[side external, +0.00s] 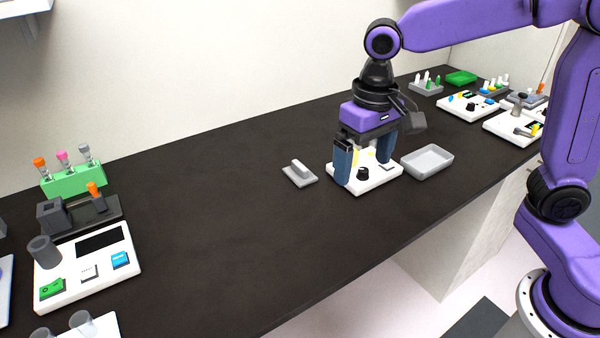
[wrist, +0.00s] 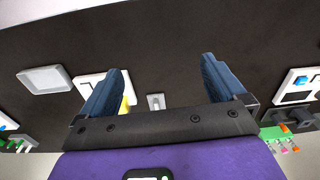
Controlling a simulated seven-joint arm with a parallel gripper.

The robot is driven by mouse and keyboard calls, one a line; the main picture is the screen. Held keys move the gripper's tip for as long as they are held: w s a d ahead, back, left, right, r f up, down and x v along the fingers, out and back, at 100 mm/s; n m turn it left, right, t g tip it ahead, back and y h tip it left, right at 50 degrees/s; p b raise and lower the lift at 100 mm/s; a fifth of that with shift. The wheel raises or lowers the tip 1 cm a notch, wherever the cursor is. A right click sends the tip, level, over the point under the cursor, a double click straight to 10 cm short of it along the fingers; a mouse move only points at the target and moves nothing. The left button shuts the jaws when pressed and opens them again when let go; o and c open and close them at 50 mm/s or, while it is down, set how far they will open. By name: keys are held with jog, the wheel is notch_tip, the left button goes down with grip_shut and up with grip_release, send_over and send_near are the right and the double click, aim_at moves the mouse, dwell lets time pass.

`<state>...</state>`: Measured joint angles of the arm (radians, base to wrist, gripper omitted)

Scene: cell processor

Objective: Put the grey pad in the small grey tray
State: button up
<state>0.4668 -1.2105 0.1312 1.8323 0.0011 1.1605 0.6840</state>
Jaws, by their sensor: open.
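The grey pad (side external: 300,173) is a flat square with a raised ridge or handle, lying on the dark bench left of a white device. In the wrist view the pad (wrist: 156,102) shows between my fingers, farther off on the bench. The small grey tray (side external: 427,161) stands right of the white device and looks empty; in the wrist view the tray (wrist: 45,79) is at the upper left. My gripper (side external: 364,163) is open and empty above the white device, to the right of the pad and apart from it.
The white device (side external: 380,184) with a black knob stands between pad and tray, partly hidden by my fingers. A larger white device (side external: 88,262) and a green tube rack (side external: 74,182) stand at the left. More devices (side external: 467,107) stand at the far right. The middle of the bench is clear.

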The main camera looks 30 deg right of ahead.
jog(key=w+a+m, duration=0.2)
jog(key=w+m, duration=0.6)
jog(key=w, duration=0.6)
jog(key=m, duration=1)
send_over(300, 164)
jog(key=shift+m, duration=0.3)
notch_tip(300, 164, down, 12)
jog(key=shift+r, duration=0.1)
jog(key=shift+f, duration=3.1)
jog(key=c, duration=1.2)
jog(key=shift+r, duration=0.1)
